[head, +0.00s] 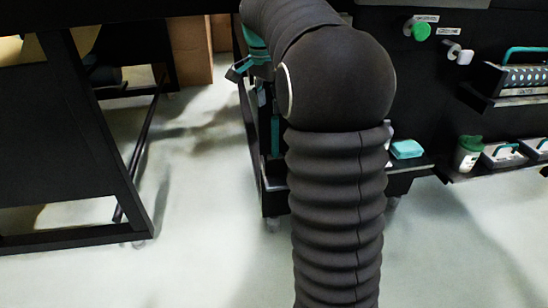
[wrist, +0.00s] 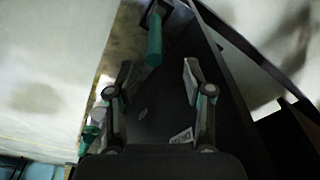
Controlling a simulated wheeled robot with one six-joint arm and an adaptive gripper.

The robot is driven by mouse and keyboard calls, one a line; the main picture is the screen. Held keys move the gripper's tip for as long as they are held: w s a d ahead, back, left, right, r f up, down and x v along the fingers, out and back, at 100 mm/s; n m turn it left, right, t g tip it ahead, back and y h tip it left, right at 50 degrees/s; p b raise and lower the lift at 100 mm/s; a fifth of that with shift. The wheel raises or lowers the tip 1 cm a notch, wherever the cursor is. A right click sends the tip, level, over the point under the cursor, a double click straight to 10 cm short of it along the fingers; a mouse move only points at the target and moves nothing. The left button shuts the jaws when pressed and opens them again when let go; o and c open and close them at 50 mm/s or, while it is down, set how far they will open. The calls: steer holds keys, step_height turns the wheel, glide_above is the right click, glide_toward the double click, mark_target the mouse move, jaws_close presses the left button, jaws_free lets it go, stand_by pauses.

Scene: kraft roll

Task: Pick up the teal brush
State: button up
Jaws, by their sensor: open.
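The teal brush shows in the wrist view as a teal handle (wrist: 154,42) with a dark end at the top. It lies beyond my gripper (wrist: 157,72), roughly in line with the gap between the fingers. The two fingers are apart with nothing between them, and the handle looks clear of both tips. In the head view my arm hides most of that area. A narrow upright teal strip (head: 275,134) shows beside the arm; I cannot tell whether it is the brush.
A dark rack stands at the right with a turquoise block (head: 407,149), a green-lidded cup (head: 468,154) and grey boxes with teal handles (head: 503,154). A green knob (head: 421,31) sticks out above. A black-framed table (head: 60,130) stands left. Pale floor (head: 200,220) between them is clear.

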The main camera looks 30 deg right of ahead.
step_height(320, 180, down, 4)
steer(key=b, duration=0.2)
glide_above(275, 144)
steer(key=w, duration=0.1)
step_height(275, 144, down, 4)
steer(key=shift+d+f, duration=0.4)
steer(key=shift+f, duration=0.15)
jaws_close()
